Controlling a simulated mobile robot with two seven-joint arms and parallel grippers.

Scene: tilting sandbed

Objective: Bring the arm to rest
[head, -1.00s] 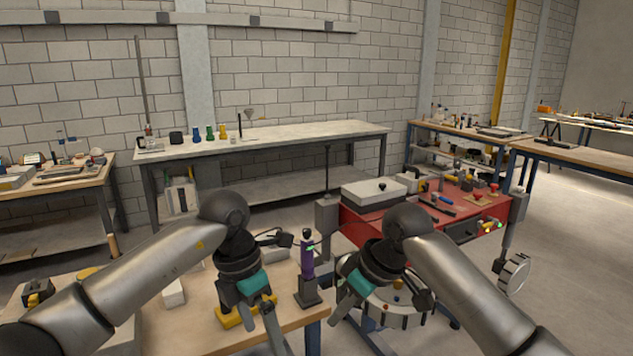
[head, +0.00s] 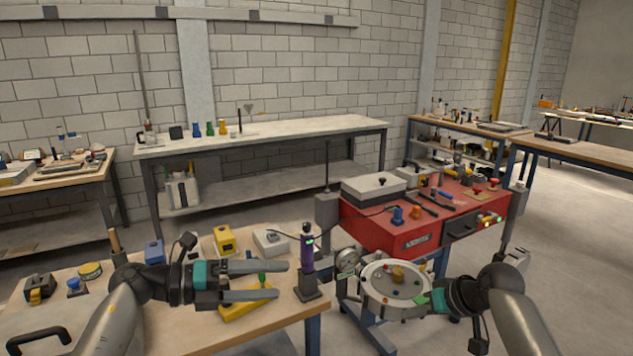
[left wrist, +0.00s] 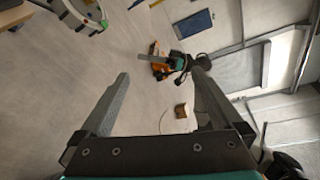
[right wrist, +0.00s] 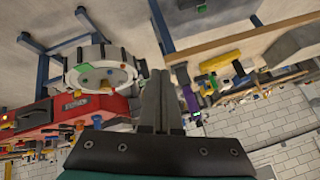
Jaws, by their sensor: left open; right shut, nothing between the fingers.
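My left gripper (head: 282,280) is open and empty above the wooden bench at the left, its fingers pointing right. In the left wrist view its two fingers (left wrist: 160,76) stand wide apart with floor between them. My right gripper (head: 412,312) is at the right edge of the round sandbed (head: 372,300), pointing left; its fingertips are hard to make out there. In the right wrist view its fingers (right wrist: 156,74) are shut together with nothing between them. The sandbed, a pale round pan with small objects in it, also shows in the right wrist view (right wrist: 78,58).
The wooden bench (head: 180,335) carries a yellow tray (head: 236,308), a purple device on a dark stand (head: 307,255) and several small items. A red cabinet (head: 385,232) with tools on top stands behind the sandbed. Open floor (head: 585,240) lies to the right.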

